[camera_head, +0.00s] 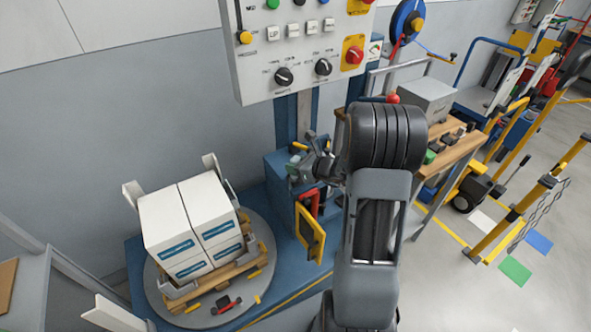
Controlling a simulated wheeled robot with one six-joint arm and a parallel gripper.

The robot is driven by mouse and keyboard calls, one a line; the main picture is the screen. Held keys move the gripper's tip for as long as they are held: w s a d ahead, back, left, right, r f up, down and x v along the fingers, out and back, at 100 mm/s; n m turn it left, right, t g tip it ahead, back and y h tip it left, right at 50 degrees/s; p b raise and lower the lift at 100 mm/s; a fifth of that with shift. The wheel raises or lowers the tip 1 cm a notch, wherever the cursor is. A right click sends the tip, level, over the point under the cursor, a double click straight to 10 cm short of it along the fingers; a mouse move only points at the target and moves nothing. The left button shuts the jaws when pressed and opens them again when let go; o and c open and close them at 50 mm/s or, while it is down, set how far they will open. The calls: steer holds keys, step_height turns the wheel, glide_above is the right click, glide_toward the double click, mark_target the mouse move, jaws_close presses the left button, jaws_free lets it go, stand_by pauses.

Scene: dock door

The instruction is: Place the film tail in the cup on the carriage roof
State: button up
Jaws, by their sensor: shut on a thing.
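My gripper (312,165) is just above the roof of the blue carriage (281,181), left of my dark wrist. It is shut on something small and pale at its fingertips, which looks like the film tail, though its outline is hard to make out. I cannot pick out the cup on the carriage roof; the gripper covers part of that roof. On the carriage's front, a yellow-framed panel (309,236) stands out at an angle, with a red part (307,203) above it.
White cartons (197,226) sit on a wooden pallet on the round turntable (168,312) at left. A grey control panel (302,48) hangs above the carriage. A wooden bench (456,150) with small items and yellow rails (510,215) stand at right. Open floor lies at lower right.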

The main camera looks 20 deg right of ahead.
steer(key=shift+f, duration=0.8)
steer(key=shift+f, duration=0.1)
steer(key=shift+f, duration=0.1)
steer(key=o, duration=0.9)
